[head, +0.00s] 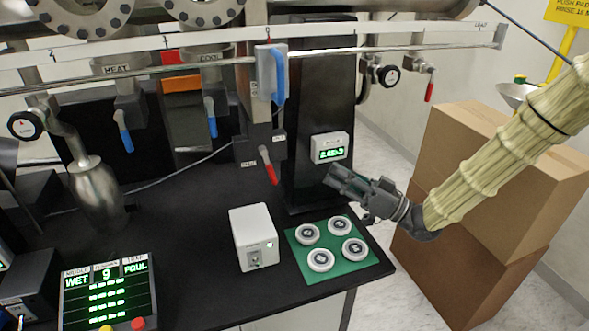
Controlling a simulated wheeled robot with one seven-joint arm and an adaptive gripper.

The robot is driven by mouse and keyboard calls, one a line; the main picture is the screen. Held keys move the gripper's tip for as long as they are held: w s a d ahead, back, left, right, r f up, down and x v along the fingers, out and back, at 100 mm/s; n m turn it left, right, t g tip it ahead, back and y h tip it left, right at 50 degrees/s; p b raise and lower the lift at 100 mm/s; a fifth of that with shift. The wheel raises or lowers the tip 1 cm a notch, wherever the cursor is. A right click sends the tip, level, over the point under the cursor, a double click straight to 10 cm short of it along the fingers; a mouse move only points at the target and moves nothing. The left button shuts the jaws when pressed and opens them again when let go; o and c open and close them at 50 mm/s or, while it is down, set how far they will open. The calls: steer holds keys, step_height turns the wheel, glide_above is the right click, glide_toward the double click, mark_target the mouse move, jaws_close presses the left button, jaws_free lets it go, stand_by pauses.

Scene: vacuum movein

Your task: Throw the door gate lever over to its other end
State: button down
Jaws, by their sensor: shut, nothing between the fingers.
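A lever with a red handle (268,166) hangs from a grey block (258,142) below the rail, tilted down to the right. Small labels sit on the block, too small to read; I take this as the door gate lever but cannot confirm it. My gripper (333,179) is shut and empty. It appears to the right of the red handle, apart from it, in front of the dark column and above the green mat.
A white box (253,237) and a green mat (352,268) with several round discs lie below. Blue levers (125,138) hang at the left. A blue handle (278,76) sits on the rail (380,50). Cardboard boxes (505,160) stand at right.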

steer(key=s+r+m+t+h+p, duration=0.1)
steer(key=r+m+t+h+p, duration=0.15)
steer(key=m, duration=0.35)
steer(key=m+h+p, duration=0.2)
steer(key=m+h, duration=0.3)
steer(key=m, duration=0.4)
glide_toward(272, 179)
steer(key=w+a+p, duration=0.2)
steer(key=w+a, duration=0.1)
steer(key=w, duration=0.3)
steer(key=shift+a+r+g+p, duration=0.25)
steer(key=shift+a+g+p, duration=0.05)
steer(key=shift+a+g, duration=0.05)
steer(key=shift+y, duration=0.25)
steer(key=a+f+m+b, duration=0.1)
steer(key=b, duration=0.1)
steer(key=a+m+t+y+b, duration=0.1)
steer(key=m, duration=0.1)
steer(key=shift+s+f+y+b, duration=0.3)
steer(key=shift+f+b, duration=0.05)
steer(key=shift+a+r+m+t, duration=0.1)
steer(key=shift+a+m+t, duration=0.2)
steer(key=shift+m, duration=0.2)
steer(key=shift+s+r+y, duration=0.1)
steer(key=shift+r+y, duration=0.1)
steer(key=shift+y, duration=0.1)
